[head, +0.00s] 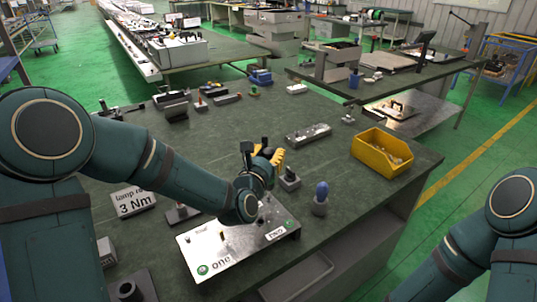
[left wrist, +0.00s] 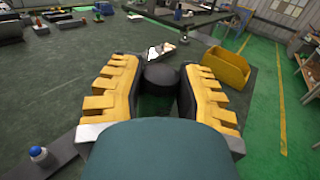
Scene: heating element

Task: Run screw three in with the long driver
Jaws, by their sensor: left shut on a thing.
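My left gripper (head: 264,160) is over the work table, beyond the far edge of a pale plate. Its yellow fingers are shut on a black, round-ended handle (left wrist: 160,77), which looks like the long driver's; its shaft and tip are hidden. The pale plate (head: 208,247) bears labels, "one" at its near left and another at its right. My left forearm hides part of the plate, and I cannot make out screw three. My right arm shows at the lower right, but its gripper is out of view.
A yellow bin (head: 375,160) with small parts stands at the table's right. A "3 Nm" sign (head: 133,202) lies left. The table's middle back is mostly clear.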

